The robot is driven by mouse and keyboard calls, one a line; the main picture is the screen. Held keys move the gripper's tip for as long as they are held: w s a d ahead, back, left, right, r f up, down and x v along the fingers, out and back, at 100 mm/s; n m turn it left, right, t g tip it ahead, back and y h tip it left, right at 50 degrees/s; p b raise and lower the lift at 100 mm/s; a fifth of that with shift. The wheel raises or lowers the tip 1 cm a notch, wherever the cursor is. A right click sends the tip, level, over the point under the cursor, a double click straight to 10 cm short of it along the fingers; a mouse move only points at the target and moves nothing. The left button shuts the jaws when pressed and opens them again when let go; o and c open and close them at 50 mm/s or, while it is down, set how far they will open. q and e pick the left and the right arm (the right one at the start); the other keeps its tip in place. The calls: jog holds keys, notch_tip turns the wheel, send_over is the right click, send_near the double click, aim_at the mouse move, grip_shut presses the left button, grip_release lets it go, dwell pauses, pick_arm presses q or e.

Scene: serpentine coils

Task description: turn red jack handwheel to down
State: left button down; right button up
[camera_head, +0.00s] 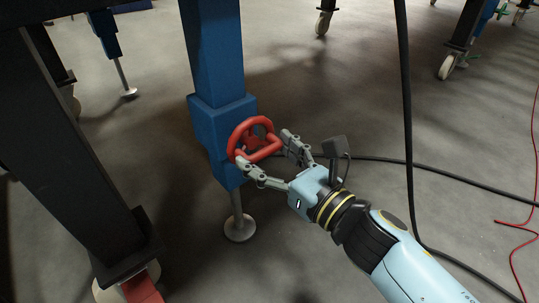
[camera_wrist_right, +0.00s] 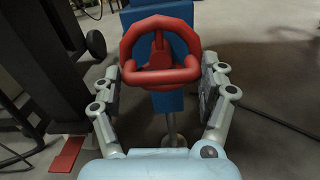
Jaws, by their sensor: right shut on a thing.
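The red handwheel (camera_head: 254,140) is mounted on the side of a blue jack post (camera_head: 219,118) that stands on a round grey foot (camera_head: 239,228). My right gripper (camera_head: 270,160) has its two fingers at the near side of the wheel, one on each side. In the right wrist view the red handwheel (camera_wrist_right: 160,52) shows ahead, with the right gripper's fingers (camera_wrist_right: 164,88) flanking its left and right rim, shut on it. The left gripper is in neither view.
A dark steel leg (camera_head: 75,140) stands left of the jack. A black cable (camera_head: 405,110) hangs down on the right and another runs along the floor. A thin red cable (camera_head: 512,225) lies at the far right. Caster wheels (camera_head: 447,66) stand behind. Grey floor is open around the foot.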

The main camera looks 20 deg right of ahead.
jog(key=shift+f, duration=0.1)
jog(key=o, duration=1)
jog(key=shift+a, duration=0.2)
jog(key=shift+o, duration=0.2)
jog(key=shift+d, duration=0.1)
jog(key=v, duration=1.2)
